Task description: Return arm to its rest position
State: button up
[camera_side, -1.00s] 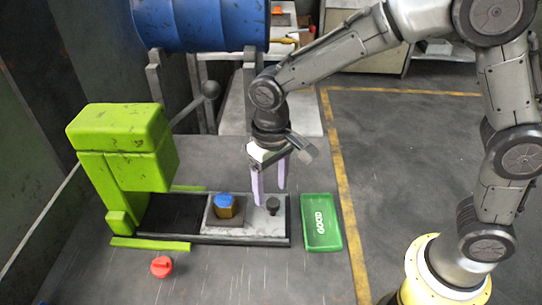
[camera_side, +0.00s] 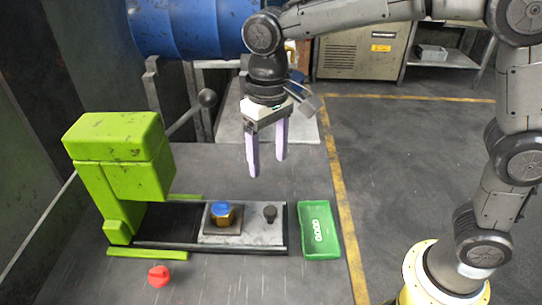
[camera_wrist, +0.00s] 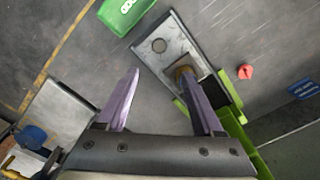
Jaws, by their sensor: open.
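My gripper (camera_side: 267,166) is open and empty, with its two purple fingers pointing down. It hangs in the air above the table, well over the press slide. In the wrist view its fingers (camera_wrist: 165,92) are spread apart with only the table and press between and beyond them. My arm reaches in from the upper right of the side view.
The green press (camera_side: 120,160) stands at left. A blue-topped brass piece (camera_side: 222,215) sits on its slide plate (camera_side: 250,232), near a dark knob (camera_side: 270,213). A green GOOD tray (camera_side: 335,232) lies right, a red piece (camera_side: 158,276) in front. A blue barrel (camera_side: 190,27) is behind.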

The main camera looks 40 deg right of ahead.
jog(key=s+d+r+m+t, duration=0.1)
jog(key=s+d+r+t, duration=0.1)
jog(key=s+d+r, duration=0.3)
jog(key=s+d+r+m+t, duration=0.1)
jog(key=s+d+r+t, duration=0.2)
jog(key=d, duration=0.5)
jog(key=s+d+f+n, duration=0.2)
jog(key=s+f, duration=0.5)
jog(key=s, duration=0.4)
jog(key=shift+d+t, duration=0.3)
jog(key=shift+d, duration=0.6)
jog(key=shift+r, duration=0.1)
